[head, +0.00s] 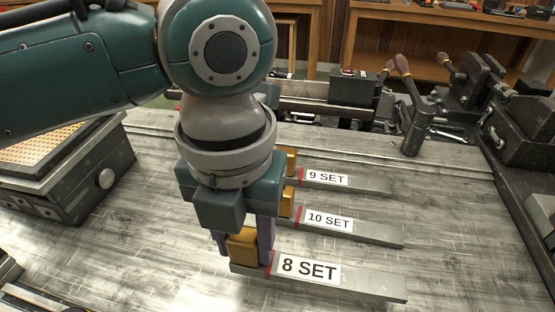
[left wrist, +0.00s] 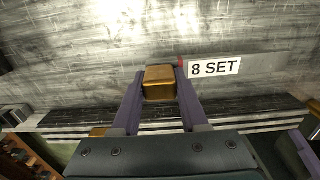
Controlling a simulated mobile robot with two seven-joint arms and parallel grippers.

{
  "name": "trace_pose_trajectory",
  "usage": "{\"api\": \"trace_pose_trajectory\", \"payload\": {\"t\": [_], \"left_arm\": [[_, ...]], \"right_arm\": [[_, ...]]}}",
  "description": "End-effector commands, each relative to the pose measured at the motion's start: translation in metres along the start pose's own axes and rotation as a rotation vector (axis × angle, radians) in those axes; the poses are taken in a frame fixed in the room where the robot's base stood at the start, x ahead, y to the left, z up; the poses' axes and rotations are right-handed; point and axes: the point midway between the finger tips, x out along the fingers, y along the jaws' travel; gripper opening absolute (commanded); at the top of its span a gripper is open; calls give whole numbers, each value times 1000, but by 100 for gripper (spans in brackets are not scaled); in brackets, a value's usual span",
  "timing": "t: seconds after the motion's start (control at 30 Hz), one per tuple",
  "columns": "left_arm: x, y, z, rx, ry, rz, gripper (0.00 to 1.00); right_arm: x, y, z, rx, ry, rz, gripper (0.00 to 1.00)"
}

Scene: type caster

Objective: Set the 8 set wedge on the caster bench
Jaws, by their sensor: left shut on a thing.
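The 8 set wedge (head: 365,284) is a long grey steel bar with a red stripe, a white "8 SET" label and a brass block at its left end. My left gripper (head: 244,246) comes down from above and is shut on the brass block, with one purple finger on either side. In the left wrist view the brass block (left wrist: 159,82) sits between the fingertips, and the labelled bar (left wrist: 262,64) extends right. The bar lies roughly level over the caster bench (head: 150,245); I cannot tell whether it touches the surface.
The 10 set wedge (head: 375,234) and the 9 set wedge (head: 370,186) lie behind it on the bench, roughly parallel. A grey box with a perforated top (head: 75,170) stands at left. Lever-handled machinery (head: 415,125) stands at back right. Bare bench shows at front left.

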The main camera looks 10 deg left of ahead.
Motion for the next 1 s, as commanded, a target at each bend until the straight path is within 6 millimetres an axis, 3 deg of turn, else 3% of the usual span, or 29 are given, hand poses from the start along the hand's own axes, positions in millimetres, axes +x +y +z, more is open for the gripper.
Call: {"api": "trace_pose_trajectory", "payload": {"t": [0.2,0.6,0.63,0.9,1.0], "left_arm": [[33,0,-1,0,3,0,0],[38,0,0,1,1,0,0],[39,0,-1,1,2,2,45],[38,0,-1,0,2,1,73],[38,0,-1,0,2,1,73]], "right_arm": [[6,0,2,-1,0,1,59],[8,0,2,-1,1,1,59],[8,0,2,-1,1,1,59],[7,0,2,-1,1,1,59],[7,0,2,-1,1,2,59]]}}
